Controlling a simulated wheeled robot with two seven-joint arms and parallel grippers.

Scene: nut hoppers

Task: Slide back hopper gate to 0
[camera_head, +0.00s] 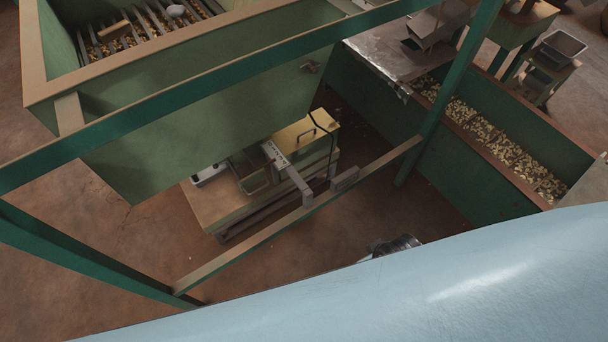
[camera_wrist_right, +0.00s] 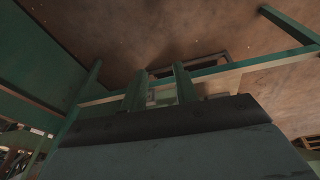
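The large green hopper (camera_head: 200,120) fills the upper left of the head view. Under it, a pale metal strip with small dark marks (camera_head: 274,154) runs out toward the green frame rail; it looks like the gate slide, and its end is at the rail. My right gripper (camera_wrist_right: 160,88) shows in the right wrist view with its two fingers apart. A pale piece shows between the fingers, but I cannot tell what it is or whether they touch it. My left gripper is not in view.
A green frame rail (camera_head: 250,245) crosses in front of the hopper, with a post (camera_head: 440,110) to its right. A tan bench (camera_head: 215,205) with a metal tray (camera_head: 252,180) stands below. A green trough of nuts (camera_head: 500,150) is at the right.

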